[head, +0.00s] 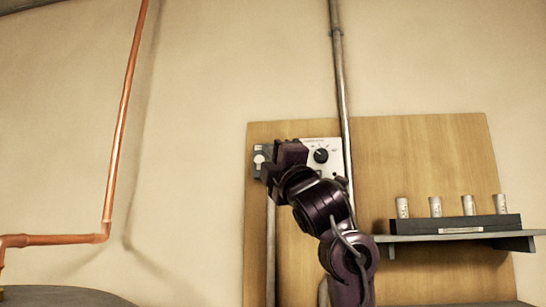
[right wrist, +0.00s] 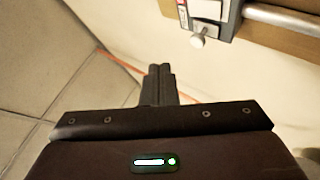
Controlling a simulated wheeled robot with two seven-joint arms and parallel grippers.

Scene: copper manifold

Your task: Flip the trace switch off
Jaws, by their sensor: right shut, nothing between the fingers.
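A small grey switch box with a pale round-ended lever (head: 259,159) is mounted on the wooden board, at the left end of the white control panel. I take it to be the trace switch. In the right wrist view the lever (right wrist: 199,38) sticks out from the box at the top right. My right gripper (head: 288,153) is in front of the panel, just right of the lever, and hides part of the box. In the right wrist view its fingers (right wrist: 158,84) are together and empty, apart from the lever. I cannot tell the switch's position. My left gripper is out of view.
A white panel with a black dial (head: 321,155) adjoins the switch box. A grey vertical pipe (head: 340,75) passes beside it. A shelf (head: 460,237) at the right holds a dark rack (head: 455,226) with several pale cylinders. A copper pipe (head: 122,110) runs along the left wall.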

